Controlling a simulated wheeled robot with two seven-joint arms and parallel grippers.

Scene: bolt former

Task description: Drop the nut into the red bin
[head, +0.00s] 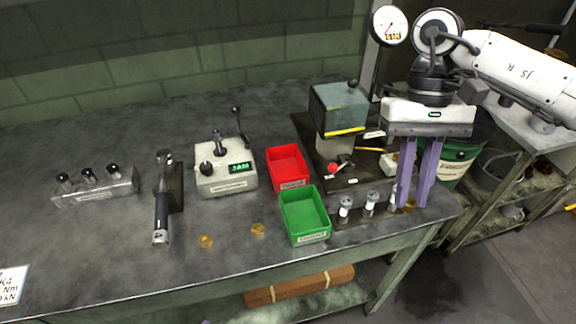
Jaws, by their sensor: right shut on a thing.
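My right gripper (411,202) is at the right end of the workbench, pointing down, with its two purple fingers close together. A brass-coloured nut (410,204) shows between its fingertips, partly hidden by them. The red bin (287,164) stands on the bench left of the gripper, behind the green bin, and looks empty. Two more brass nuts lie on the bench, one left of the green bin (257,229) and one further left (205,241). My left gripper is out of view.
The green bin (304,212) and a rack with several silver pieces (369,205) stand at the front edge. A machine with a glass-like guard (339,108) rises behind them. A grey control box (226,179) is left of the red bin. The bench's left front is mostly clear.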

